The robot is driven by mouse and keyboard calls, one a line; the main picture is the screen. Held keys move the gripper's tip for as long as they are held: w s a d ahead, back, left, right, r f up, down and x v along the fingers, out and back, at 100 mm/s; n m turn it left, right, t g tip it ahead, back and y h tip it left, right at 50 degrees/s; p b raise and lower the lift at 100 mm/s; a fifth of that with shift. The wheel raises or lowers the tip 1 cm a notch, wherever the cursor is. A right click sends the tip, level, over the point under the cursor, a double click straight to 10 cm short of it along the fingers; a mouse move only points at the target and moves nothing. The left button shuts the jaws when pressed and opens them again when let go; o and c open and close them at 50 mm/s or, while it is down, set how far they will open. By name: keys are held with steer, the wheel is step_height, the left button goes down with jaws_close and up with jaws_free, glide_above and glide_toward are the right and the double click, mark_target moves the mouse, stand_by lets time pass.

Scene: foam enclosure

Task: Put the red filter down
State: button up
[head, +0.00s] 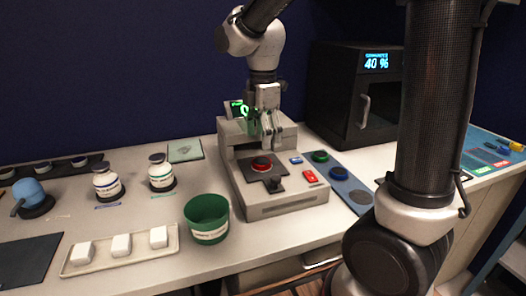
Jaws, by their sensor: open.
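The red filter (262,164), a round red disc with a dark rim, sits on the dark plate of the grey bench device (270,205). My gripper (270,143) points down above the device, just behind and slightly above the red filter in the picture. Its fingers look apart, and nothing shows between them. The gripper looks clear of the filter, but the exact gap cannot be told from this one view.
A blue-grey strip (347,184) right of the device holds a green disc (320,156) and a blue disc (338,173). A green cup (207,219), white-block tray (121,259) and two bottles stand left. A black oven (350,98) stands behind right.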

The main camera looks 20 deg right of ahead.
step_height(320, 180, up, 5)
steer(key=s+d+m+t, duration=0.4)
steer(key=s+d+m, duration=1)
steer(key=s+m, duration=0.5)
steer(key=shift+d+r+m, duration=0.15)
steer(key=shift+d+m, duration=0.1)
steer(key=shift+m, duration=0.15)
